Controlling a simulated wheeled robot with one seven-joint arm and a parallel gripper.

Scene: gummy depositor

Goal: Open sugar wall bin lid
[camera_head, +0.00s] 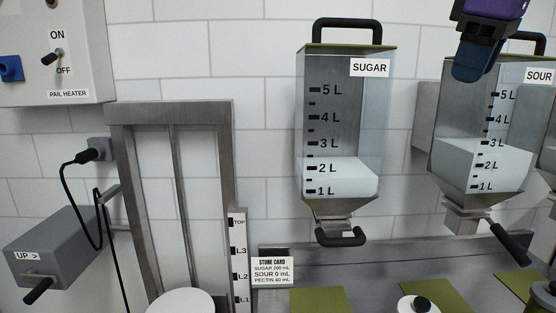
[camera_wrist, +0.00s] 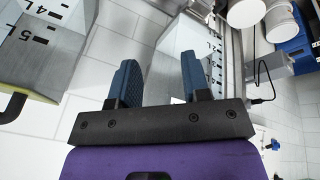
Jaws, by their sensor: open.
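The sugar wall bin (camera_head: 343,125) hangs on the tiled wall, clear-walled, partly filled with white material. Its thin green lid (camera_head: 335,45) lies flat across the top, with a black loop handle (camera_head: 347,22) standing above it. My gripper (camera_head: 474,68) is up and to the right of the sugar bin, in front of the sour bin's upper left corner, apart from the sugar lid handle. In the wrist view, the blue fingers of my gripper (camera_wrist: 158,62) are spread with nothing between them. The sugar bin (camera_wrist: 172,62) shows beyond them there; its lid and handle are hidden.
The sour bin (camera_head: 475,165) hangs right of the sugar bin; it also shows at left in the wrist view (camera_wrist: 42,50). A black dispensing handle (camera_head: 341,238) is under the sugar bin. A metal hoist frame (camera_head: 170,112) stands left.

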